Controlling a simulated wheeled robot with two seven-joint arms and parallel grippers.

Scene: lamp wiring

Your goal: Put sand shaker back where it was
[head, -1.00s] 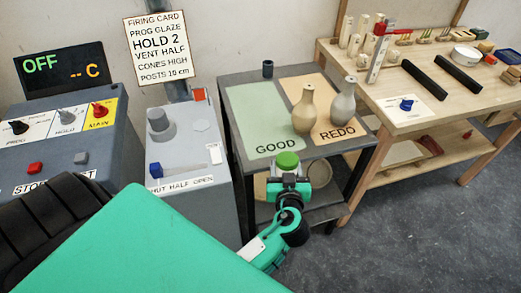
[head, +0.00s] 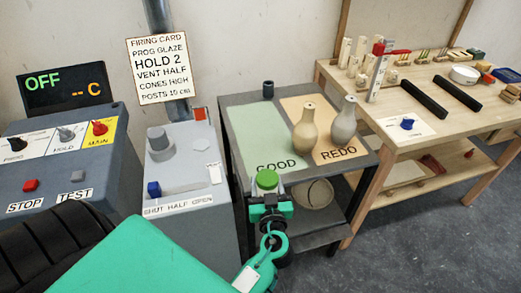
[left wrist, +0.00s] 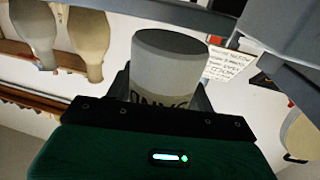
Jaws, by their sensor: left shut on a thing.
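My left gripper (head: 268,203) is in front of the small dark table, near the front edge of the green GOOD mat (head: 258,135). In the left wrist view it is shut on the sand shaker (left wrist: 168,65), a grey cylinder with a tan band and dark letters, which appears upside down in that picture. The shaker's other end is hidden by the gripper. In the head view a round green top (head: 267,179) shows at the gripper; I cannot tell whether it is part of the shaker. My right gripper is not in view.
Two bottle vases, one tan (head: 305,130) and one grey (head: 344,122), stand on the REDO mat (head: 336,153). A small dark cup (head: 268,88) is at the table's back. The grey vent box (head: 185,200) is left; a wooden bench (head: 410,140) with blocks is right.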

